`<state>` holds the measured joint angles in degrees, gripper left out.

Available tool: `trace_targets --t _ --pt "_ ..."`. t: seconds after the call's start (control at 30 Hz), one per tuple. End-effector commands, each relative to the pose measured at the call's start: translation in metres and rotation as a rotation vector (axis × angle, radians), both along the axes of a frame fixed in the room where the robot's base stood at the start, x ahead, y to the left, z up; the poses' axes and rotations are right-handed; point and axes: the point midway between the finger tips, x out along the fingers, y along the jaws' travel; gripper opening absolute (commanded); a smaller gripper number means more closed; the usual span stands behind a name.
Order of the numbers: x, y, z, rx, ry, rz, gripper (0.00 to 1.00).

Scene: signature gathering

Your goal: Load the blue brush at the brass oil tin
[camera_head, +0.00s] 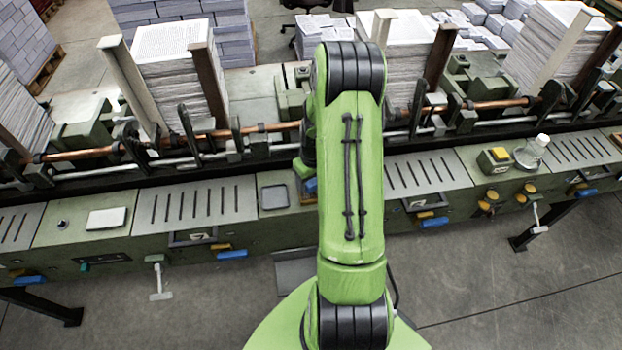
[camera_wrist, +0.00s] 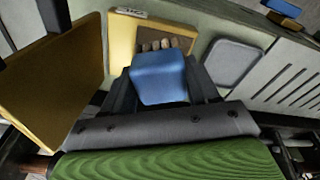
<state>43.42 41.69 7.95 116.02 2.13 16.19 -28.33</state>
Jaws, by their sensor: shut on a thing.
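My gripper (camera_wrist: 163,90) is shut on the blue brush (camera_wrist: 158,78), with a dark finger on each side of it. In the head view my arm hides most of the gripper and tin; a bit of blue (camera_head: 311,185), likely the brush, shows at the arm's left edge.
A grey shallow tray (camera_wrist: 233,62) lies right of the tin; it also shows in the head view (camera_head: 274,197). Slotted grey plates (camera_head: 205,203) line the machine's front. Copper rods (camera_head: 250,129) and paper stacks (camera_head: 172,75) stand behind.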

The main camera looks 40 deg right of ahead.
Motion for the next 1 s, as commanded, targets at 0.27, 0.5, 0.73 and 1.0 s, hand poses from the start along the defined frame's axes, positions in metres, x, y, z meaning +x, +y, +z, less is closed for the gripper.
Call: trace_targets --t 0.27,0.5,0.73,1.0 --pt "-0.001 0.001 0.012 0.004 0.005 0.000 0.35" --pt "-0.001 0.001 0.037 0.001 0.003 0.001 0.35" --pt "0.000 0.000 0.059 0.000 0.001 0.000 0.35" --pt "-0.001 0.001 0.071 0.001 0.002 0.000 0.35"
